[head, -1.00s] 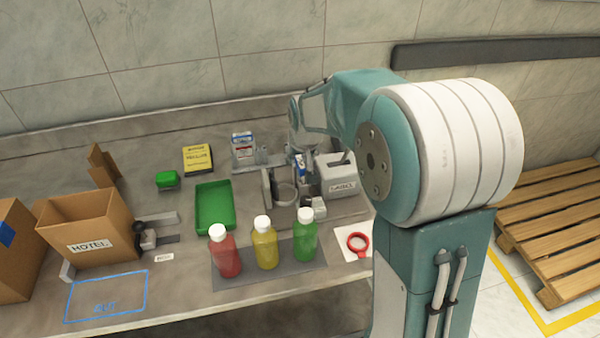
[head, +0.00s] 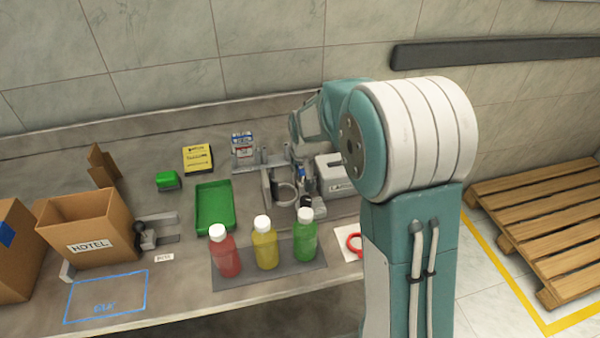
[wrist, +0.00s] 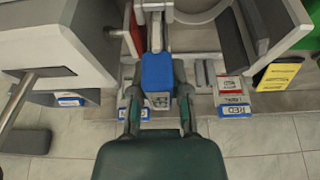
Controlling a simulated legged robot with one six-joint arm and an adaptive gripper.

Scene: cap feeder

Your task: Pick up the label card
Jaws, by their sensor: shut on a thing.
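The label card (wrist: 158,72) is blue with a white lettered patch, and its lettering is too small to read. In the wrist view it is between the two fingers of my gripper (wrist: 158,95), which is shut on it. In the head view my gripper (head: 302,176) is beside the white box (head: 330,168), low over the bench's back right part. A small blue patch shows there, but the fingertips are too small to make out. I cannot tell whether the card touches anything below it.
A grey ring holder (head: 285,193) stands close to my gripper. Red (head: 225,258), yellow (head: 265,247) and green (head: 304,240) bottles stand in front on a grey mat. A green tray (head: 215,222) lies to the left, and the cardboard box (head: 105,245) is farther left.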

